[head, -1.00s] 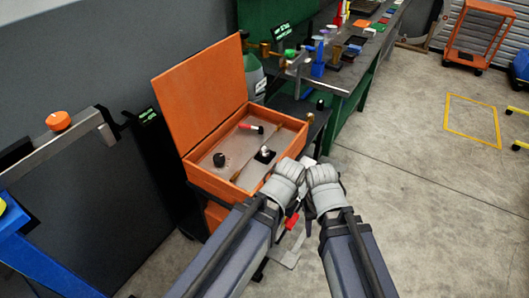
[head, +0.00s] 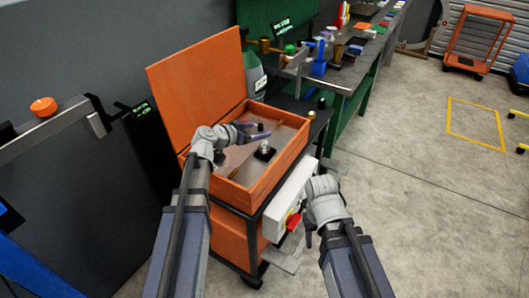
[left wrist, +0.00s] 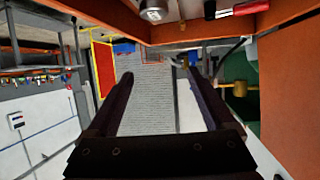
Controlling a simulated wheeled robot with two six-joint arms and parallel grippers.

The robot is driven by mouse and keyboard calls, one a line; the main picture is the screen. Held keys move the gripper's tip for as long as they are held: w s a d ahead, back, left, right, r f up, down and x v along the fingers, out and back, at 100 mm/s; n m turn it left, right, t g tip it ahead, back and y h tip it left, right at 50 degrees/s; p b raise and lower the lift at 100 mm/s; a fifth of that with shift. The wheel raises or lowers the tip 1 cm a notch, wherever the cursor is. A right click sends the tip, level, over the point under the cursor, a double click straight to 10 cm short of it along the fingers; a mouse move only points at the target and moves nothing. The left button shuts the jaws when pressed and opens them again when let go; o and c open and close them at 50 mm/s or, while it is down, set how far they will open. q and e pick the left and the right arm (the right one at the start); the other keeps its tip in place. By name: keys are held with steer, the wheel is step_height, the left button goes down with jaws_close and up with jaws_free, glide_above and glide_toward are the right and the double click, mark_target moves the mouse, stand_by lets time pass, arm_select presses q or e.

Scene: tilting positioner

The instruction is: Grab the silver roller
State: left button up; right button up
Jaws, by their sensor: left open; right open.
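The silver roller (head: 265,148) looks like a small shiny cylinder on a dark base inside the open orange box (head: 262,197). In the left wrist view a silver cylinder (left wrist: 153,10), seemingly the same, shows at the top edge. My left gripper (head: 262,130) reaches over the box, its fingers just beyond the roller in the picture. It is open, with nothing between its fingers (left wrist: 160,80) in the left wrist view. My right gripper (head: 307,238) is open outside the box, at its front right; its fingertips are small and partly hidden.
A red-handled tool (left wrist: 245,8) lies in the box, mostly hidden by my left gripper in the head view. The raised orange lid (head: 195,85) stands behind. A white panel with a red knob (head: 293,222) is on the cart front, close to my right gripper. Open floor lies right.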

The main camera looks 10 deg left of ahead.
mark_target(261, 146)
arm_select(q)
step_height(261, 146, down, 9)
steer(key=b, duration=0.8)
steer(key=shift+d+r+b, duration=0.1)
steer(key=shift+r+b, duration=0.05)
steer(key=shift+b, duration=0.25)
steer(key=shift+w+d, duration=0.3)
steer(key=shift+w, duration=0.2)
steer(key=shift+w+d, duration=0.25)
steer(key=shift+w, duration=0.25)
steer(key=shift+b+x, duration=1.1)
steer(key=shift+x, duration=1.5)
steer(key=shift+s, duration=0.1)
jaws_close()
